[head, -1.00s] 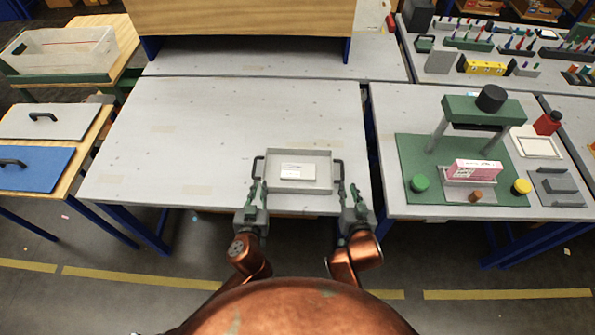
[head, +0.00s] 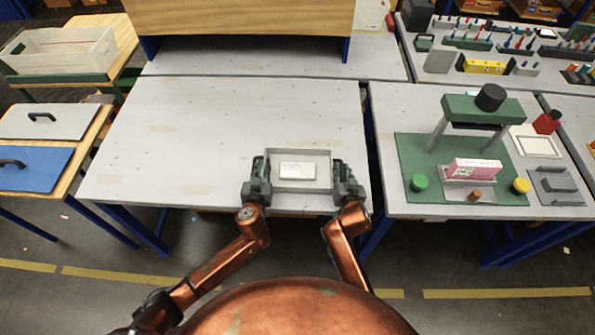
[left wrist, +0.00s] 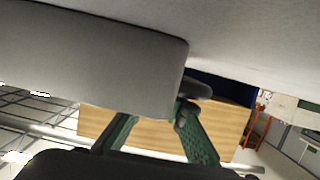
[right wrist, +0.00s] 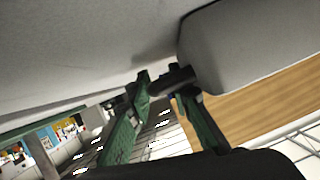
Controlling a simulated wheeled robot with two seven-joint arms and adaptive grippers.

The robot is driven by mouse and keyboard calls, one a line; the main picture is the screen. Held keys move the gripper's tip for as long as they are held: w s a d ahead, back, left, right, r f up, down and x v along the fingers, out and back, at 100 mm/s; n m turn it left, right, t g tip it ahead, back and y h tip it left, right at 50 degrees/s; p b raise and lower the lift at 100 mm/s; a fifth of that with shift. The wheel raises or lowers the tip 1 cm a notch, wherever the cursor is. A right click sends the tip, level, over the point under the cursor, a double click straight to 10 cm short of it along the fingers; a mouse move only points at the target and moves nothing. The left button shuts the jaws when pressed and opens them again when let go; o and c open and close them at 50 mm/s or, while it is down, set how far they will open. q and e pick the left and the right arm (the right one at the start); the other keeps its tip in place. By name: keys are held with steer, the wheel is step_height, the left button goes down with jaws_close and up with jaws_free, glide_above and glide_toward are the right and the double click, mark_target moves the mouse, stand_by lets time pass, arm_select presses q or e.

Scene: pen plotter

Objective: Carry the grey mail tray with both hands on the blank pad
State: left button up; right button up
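The grey mail tray (head: 297,154) sits on the pale table near its front edge, with a white labelled item (head: 297,171) lying in it. My left gripper (head: 260,165) is at the tray's left end and my right gripper (head: 338,166) at its right end; they largely hide the dark handles in the head view. In the left wrist view the fingers (left wrist: 157,125) are apart, with the dark handle (left wrist: 197,88) near the right one. In the right wrist view the fingers (right wrist: 170,105) are apart, with the handle (right wrist: 172,80) between them. No pad is clearly identifiable as the blank pad.
The table (head: 200,130) is clear left of and behind the tray. A wooden board (head: 240,15) stands at the back. A gap separates the right table, which holds a green press (head: 485,108) and a pink box (head: 473,169). Grey and blue lidded panels (head: 40,172) lie at left.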

steer(key=shift+c, duration=0.3)
jaws_close()
stand_by(0.3)
